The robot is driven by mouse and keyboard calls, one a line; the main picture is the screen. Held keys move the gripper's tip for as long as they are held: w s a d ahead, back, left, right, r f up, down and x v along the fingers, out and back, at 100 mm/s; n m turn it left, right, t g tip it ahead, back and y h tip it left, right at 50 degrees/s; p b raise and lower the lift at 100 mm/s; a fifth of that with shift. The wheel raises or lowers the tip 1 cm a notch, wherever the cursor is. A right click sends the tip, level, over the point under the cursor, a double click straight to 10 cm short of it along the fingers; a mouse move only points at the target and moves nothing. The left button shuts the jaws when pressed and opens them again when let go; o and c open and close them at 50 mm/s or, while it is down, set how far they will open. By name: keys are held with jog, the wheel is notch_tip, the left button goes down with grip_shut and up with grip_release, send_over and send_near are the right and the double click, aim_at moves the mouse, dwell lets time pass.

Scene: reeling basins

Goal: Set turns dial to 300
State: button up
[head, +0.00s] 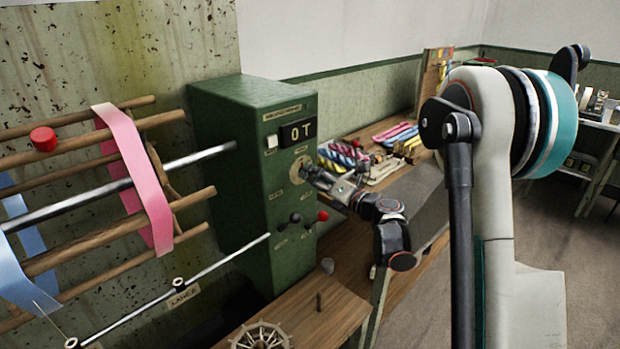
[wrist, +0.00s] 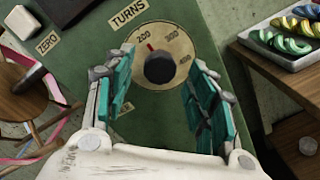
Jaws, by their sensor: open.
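The turns dial is a black knob (wrist: 160,68) on a round beige plate (wrist: 183,44) marked 200, 300 and 400, below a TURNS label (wrist: 127,14). Its red pointer mark (wrist: 151,46) sits close to 200, slightly toward 300. The plate (head: 299,167) is partly hidden by my gripper in the head view. My gripper (wrist: 163,85) is open, with one teal finger on each side of the knob in the wrist view. I see no contact with the knob. My gripper (head: 312,174) is right at the front of the green machine cabinet (head: 240,150).
A counter display (head: 298,132) reads 0T, with a white button (head: 272,142) beside it. A red-tipped lever (head: 322,216) is below the dial. A tray (wrist: 294,59) of coloured skeins lies to the right. A wooden reel with a pink band (head: 140,180) stands left.

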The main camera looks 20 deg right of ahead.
jog(key=shift+x, duration=1.3)
jog(key=shift+c, duration=0.5)
jog(key=c, duration=1)
jog(key=shift+m, duration=0.3)
jog(key=m+b, duration=0.1)
jog(key=m, duration=0.9)
jog(key=shift+m+b, duration=0.4)
